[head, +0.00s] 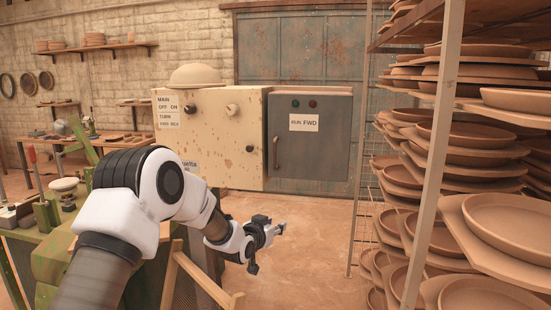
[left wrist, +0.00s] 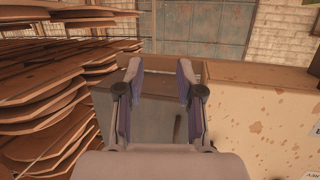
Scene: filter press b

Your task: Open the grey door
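The grey door (head: 312,150) is the front of a cabinet, with a dark upright handle (head: 276,153) near its left edge. It looks shut. It carries a "RUN FWD" label (head: 304,122) and a red and a green button above. My left gripper (head: 268,242) is in front of and below the door, apart from it, over the floor. In the left wrist view my left gripper (left wrist: 159,72) has its two fingers spread, with nothing held between them. My right gripper is not in view.
A cream, stained cabinet (head: 225,150) with knobs stands left of the door. A tall rack of clay plates (head: 470,160) fills the right side. A green bench (head: 40,235) and a wooden frame (head: 195,275) are at left. Bare floor (head: 315,235) lies before the door.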

